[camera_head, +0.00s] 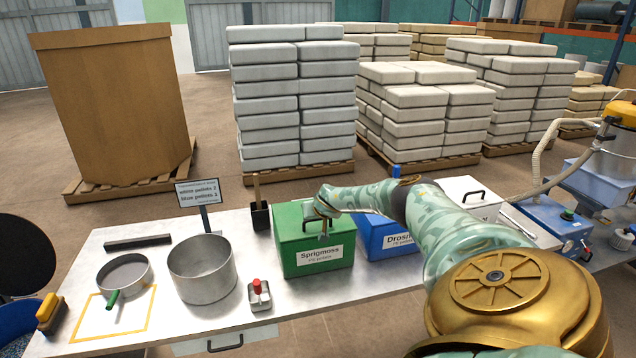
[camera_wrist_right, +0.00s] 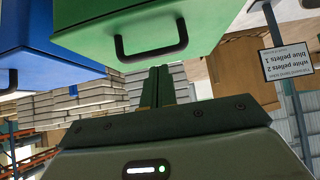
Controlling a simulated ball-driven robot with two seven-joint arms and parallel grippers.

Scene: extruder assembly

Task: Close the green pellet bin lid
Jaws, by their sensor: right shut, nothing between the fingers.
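The green pellet bin (camera_head: 318,262), labelled Sprigmoss, stands on the metal table. Its lid (camera_head: 289,216) looks down flat on the box, with a black handle (camera_head: 306,224) partly behind my gripper. In the right wrist view, which is upside down, the lid's green surface (camera_wrist_right: 215,25) and black handle (camera_wrist_right: 151,52) are close ahead. My right gripper (camera_head: 324,236) is over the bin, beside the handle. Its two fingers (camera_wrist_right: 158,72) are together and empty, and I cannot tell whether they touch the handle. My left gripper is not in view.
A blue bin (camera_head: 378,240) stands close right of the green one.

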